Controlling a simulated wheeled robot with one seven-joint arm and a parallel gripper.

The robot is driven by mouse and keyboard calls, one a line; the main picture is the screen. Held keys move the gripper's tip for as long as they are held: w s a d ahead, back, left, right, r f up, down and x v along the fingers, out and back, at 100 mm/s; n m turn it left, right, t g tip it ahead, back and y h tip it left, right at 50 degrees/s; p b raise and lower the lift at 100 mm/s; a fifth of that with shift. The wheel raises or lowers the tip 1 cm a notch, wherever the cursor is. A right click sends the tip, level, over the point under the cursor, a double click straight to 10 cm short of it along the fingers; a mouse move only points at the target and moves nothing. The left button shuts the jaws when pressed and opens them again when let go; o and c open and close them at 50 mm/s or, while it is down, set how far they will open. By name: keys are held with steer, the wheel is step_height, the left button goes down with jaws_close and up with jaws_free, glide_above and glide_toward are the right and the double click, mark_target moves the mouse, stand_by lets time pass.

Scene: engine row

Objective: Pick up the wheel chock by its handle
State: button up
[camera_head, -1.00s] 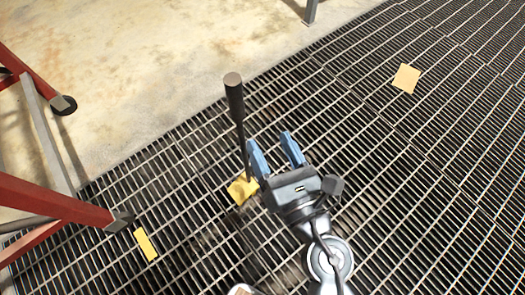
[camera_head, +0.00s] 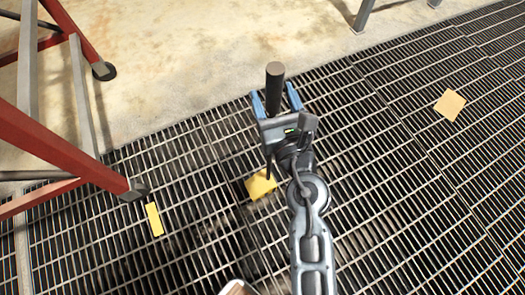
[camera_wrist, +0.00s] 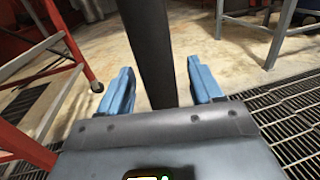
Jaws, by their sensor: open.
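The wheel chock is a yellow block (camera_head: 261,184) on the dark floor grating, with a tall black handle (camera_head: 274,83) standing up from it. My gripper (camera_head: 276,100) is open, with its two blue fingers on either side of the upper part of the handle in the head view. In the wrist view the handle (camera_wrist: 150,50) rises between the two open fingers (camera_wrist: 160,88), apart from both. The gripper and wrist hide part of the handle's length. The yellow block is out of the wrist view.
A red metal frame (camera_head: 60,150) with dark feet stands on the left, near a yellow strip (camera_head: 154,219) on the grating. A tan square (camera_head: 449,104) lies at the right. Bare concrete (camera_head: 200,60) lies behind the grating.

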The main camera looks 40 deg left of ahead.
jaws_close()
stand_by(0.6)
stand_by(0.8)
steer(key=shift+r, duration=0.35)
